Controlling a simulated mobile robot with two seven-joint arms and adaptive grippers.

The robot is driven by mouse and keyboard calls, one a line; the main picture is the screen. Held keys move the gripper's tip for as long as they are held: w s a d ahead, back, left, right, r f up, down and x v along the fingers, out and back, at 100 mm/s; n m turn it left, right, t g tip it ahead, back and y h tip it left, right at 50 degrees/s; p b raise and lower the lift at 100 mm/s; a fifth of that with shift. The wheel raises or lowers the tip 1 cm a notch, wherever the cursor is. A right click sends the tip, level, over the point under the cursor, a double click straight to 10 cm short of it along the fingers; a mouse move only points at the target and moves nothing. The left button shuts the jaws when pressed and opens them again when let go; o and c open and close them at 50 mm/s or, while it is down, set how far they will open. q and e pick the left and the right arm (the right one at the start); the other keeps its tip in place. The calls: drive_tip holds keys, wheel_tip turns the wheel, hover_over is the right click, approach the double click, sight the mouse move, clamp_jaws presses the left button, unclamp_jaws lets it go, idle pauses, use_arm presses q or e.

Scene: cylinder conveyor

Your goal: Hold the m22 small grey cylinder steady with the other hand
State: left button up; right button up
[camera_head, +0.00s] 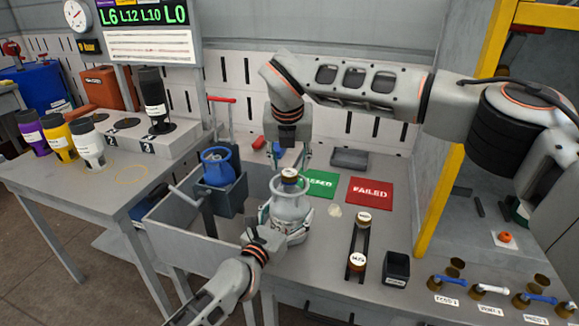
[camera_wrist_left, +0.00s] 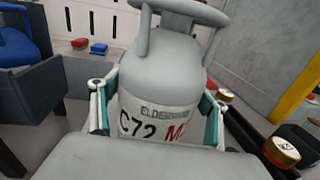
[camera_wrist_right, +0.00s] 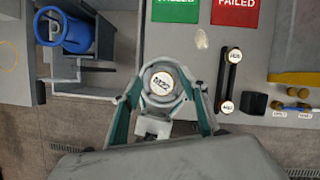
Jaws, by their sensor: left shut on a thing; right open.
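The small grey cylinder (camera_head: 291,207) stands upright with a white and gold cap marked M22 (camera_wrist_right: 162,83) on top, inside its collar. In the left wrist view the grey cylinder (camera_wrist_left: 160,85) fills the middle, its label reading C72. My left gripper (camera_head: 283,228) is shut on the cylinder's body from the near side, with one finger on each flank. My right gripper (camera_head: 289,157) is open above and behind the cylinder, pointing down. In the right wrist view its fingers appear either side of the cylinder; contact cannot be told.
A blue cylinder (camera_head: 217,168) sits in a dark holder left of the grey one. Green and red FAILED (camera_head: 370,191) mats lie behind and right. A dark rail with two capped pieces (camera_head: 359,242) and a black box (camera_head: 397,268) stand to the right.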

drive_tip(key=shift+f, duration=0.15)
drive_tip(key=shift+f, duration=1.15)
clamp_jaws()
drive_tip(key=m+h, duration=0.1)
drive_tip(key=m, duration=0.3)
drive_tip(key=shift+a+h, duration=0.1)
drive_tip(key=shift+h, duration=0.2)
drive_tip(key=shift+m+g+h, duration=0.4)
drive_tip(key=shift+m, duration=0.6)
unclamp_jaws()
